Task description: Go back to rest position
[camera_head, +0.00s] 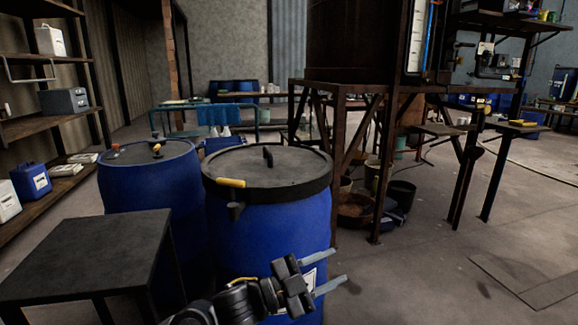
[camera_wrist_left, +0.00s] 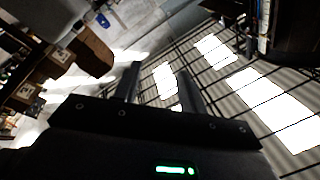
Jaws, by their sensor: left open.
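My left gripper (camera_head: 334,271) is open and empty in the head view, in front of the lower right side of the near blue barrel. Its two grey fingers point right and stand apart. In the left wrist view the fingers of my left gripper (camera_wrist_left: 156,84) show with a clear gap and nothing between them. My right gripper is in neither view.
The near blue barrel (camera_head: 265,225) has a dark lid with a yellow-handled item. A second blue barrel (camera_head: 150,190) stands behind left. A dark table (camera_head: 90,250) is at front left, shelves (camera_head: 45,130) beyond. A rusty steel frame (camera_head: 340,170) stands right. Open floor lies at right.

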